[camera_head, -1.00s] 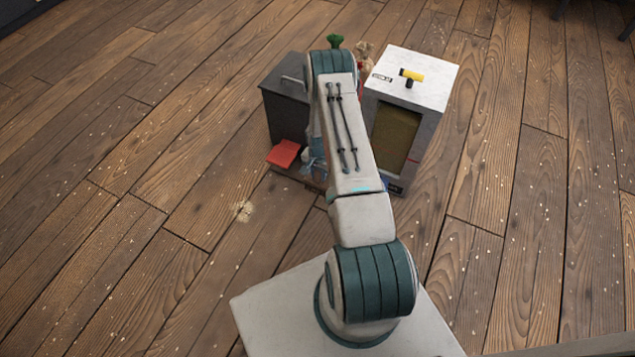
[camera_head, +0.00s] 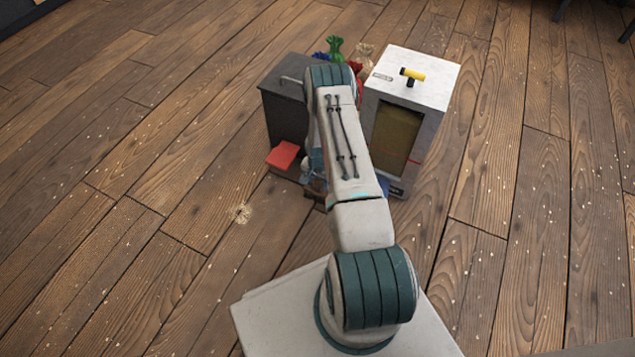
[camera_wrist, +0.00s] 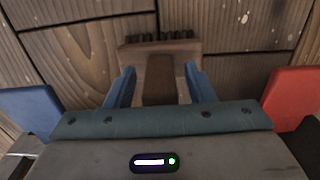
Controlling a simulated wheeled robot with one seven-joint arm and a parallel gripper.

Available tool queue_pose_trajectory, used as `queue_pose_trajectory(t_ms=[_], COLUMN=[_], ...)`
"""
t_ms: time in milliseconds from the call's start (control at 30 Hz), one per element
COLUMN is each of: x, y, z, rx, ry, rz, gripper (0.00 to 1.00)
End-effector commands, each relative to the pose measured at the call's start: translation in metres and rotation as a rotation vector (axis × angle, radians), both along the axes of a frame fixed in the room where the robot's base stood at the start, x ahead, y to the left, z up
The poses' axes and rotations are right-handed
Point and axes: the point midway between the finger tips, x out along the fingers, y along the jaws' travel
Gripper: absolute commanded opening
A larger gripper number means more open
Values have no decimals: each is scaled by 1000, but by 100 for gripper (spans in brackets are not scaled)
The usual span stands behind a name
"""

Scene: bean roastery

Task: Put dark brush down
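The dark brush (camera_wrist: 160,72) shows in the wrist view, with a wide brown head, a row of dark bristles at the top and a darker handle strip. My gripper (camera_wrist: 160,75) has its two blue fingers on either side of the handle, with a narrow gap showing at each side, so it looks open around it. The wood floor lies beyond the brush; I cannot tell whether the brush touches it. In the head view my arm mostly hides my gripper and the brush, low in front of the dark bin and the white-topped cabinet.
A dark bin (camera_head: 285,105) with a red pad (camera_head: 283,155) stands left of my arm. A white-topped cabinet (camera_head: 433,75) with a yellow-and-black tool (camera_head: 411,75) on it stands right. Green (camera_head: 335,46) and tan bundles show behind. Floor at left and right is open.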

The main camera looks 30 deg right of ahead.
Motion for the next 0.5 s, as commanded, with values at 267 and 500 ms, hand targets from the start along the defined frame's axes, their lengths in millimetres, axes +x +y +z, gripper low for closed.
queue_pose_trajectory(t_ms=[267, 500], x=[0, 1], y=[0, -1], z=[9, 60], rx=[0, -1], ry=[-1, -2], rz=[0, -2], gripper=[49, 49])
